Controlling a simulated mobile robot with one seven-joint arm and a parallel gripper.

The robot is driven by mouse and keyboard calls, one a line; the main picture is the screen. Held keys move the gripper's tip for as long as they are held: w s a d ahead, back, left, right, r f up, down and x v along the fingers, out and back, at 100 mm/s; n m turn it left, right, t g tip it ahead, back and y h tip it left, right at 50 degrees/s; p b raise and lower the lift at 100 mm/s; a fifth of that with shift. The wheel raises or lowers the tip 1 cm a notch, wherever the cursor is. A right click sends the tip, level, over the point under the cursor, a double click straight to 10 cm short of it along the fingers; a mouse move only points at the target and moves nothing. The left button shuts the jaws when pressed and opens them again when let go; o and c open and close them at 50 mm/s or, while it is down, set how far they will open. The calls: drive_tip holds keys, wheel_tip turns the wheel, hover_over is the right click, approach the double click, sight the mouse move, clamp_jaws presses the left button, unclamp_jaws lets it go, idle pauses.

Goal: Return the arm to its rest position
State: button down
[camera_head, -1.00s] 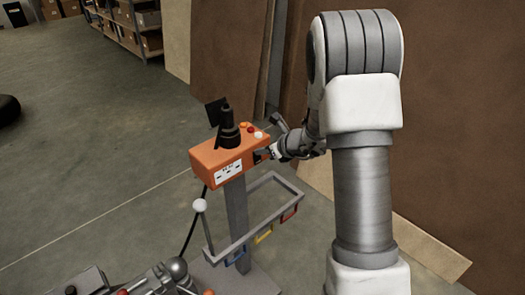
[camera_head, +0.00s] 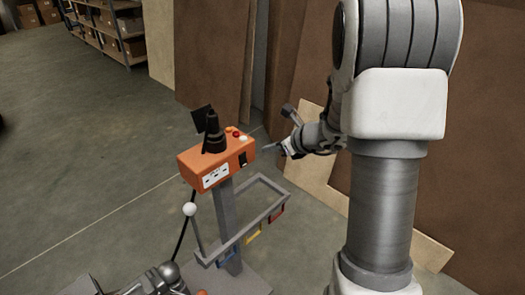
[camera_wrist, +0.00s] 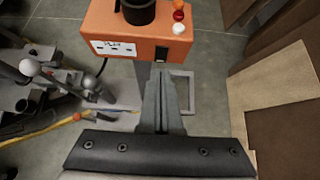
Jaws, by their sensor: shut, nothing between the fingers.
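My gripper (camera_head: 270,150) is to the right of an orange control box (camera_head: 190,170), with a gap between them. My arm reaches in from the right side of the head view. In the wrist view my gripper (camera_wrist: 160,72) is shut and empty, its fingers together and pointing toward the box (camera_wrist: 125,48). A dark switch (camera_head: 243,158) shows on the box end that faces my gripper.
The box stands on a grey post (camera_head: 223,205) with a black joystick (camera_head: 213,135) and buttons on top. A grey frame (camera_head: 272,183) juts out below. Brown panels (camera_head: 215,60) lean behind my arm. Open floor (camera_head: 80,130) lies left.

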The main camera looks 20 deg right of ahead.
drive_tip(key=shift+s+d+r, duration=0.15)
drive_tip(key=shift+s+r, duration=0.2)
drive_tip(key=shift+r, duration=0.05)
drive_tip(key=s+a+r+n+g+y+p, duration=0.1)
drive_tip(key=s+a+r+n+g+p, duration=0.25)
drive_tip(key=s+a+r+n, duration=0.8)
drive_tip(key=s+d+r+n+h+p, duration=0.2)
drive_tip(key=s+r+n+h, duration=0.1)
drive_tip(key=s+n, duration=0.5)
drive_tip(key=s+d+r+n+h+p, duration=0.2)
drive_tip(key=s+r+n, duration=0.4)
drive_tip(key=s+n, duration=0.3)
drive_tip(key=shift+s+d+r+n+h+p, duration=0.15)
drive_tip(key=shift+d+r+n+h+p, duration=0.2)
drive_tip(key=shift+d+n+h, duration=0.35)
drive_tip(key=shift+d, duration=0.15)
